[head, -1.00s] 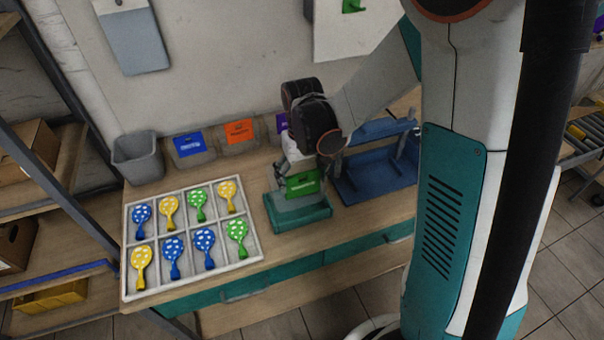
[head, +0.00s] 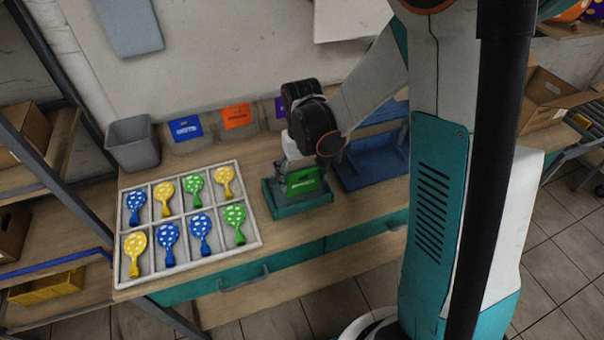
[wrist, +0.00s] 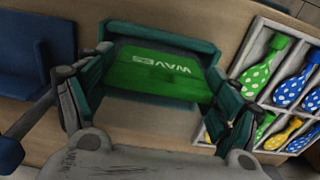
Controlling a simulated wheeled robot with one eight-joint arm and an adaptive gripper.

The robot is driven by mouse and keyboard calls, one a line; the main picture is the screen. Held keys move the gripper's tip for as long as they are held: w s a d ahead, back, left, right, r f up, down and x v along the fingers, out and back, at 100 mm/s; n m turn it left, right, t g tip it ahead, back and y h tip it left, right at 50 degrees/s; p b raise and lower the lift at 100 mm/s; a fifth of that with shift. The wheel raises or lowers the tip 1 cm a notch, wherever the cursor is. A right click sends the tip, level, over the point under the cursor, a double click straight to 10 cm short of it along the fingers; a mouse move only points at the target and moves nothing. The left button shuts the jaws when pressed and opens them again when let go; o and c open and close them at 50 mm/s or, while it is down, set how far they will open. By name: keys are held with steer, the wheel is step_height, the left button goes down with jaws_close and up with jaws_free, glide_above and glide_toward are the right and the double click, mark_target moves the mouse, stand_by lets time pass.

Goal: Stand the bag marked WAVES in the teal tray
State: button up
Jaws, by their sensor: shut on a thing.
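The bag marked WAVES has a green label panel (head: 303,182); its white lettering reads upside down in the wrist view (wrist: 160,72). My gripper (wrist: 160,95) is shut on this bag, with a dark finger at each side. In the head view my gripper (head: 299,178) points down over the teal tray (head: 303,208). The bag is upright, and its lower part appears to be inside the tray's rim. Whether its bottom touches the tray floor is hidden. The tray's teal edge also shows behind the bag in the wrist view (wrist: 165,38).
Bags with blue (head: 186,128), orange (head: 236,116) and purple panels stand along the wall. A blue stand (head: 372,172) is close on the right. A grey bin (head: 133,145) stands at the back left.

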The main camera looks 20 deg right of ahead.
steer(key=o, duration=0.7)
steer(key=shift+o, duration=0.2)
steer(key=s+r+p, duration=0.3)
steer(key=r+p, duration=0.1)
steer(key=r, duration=0.3)
steer(key=shift+p, duration=0.35)
steer(key=shift+r, duration=0.1)
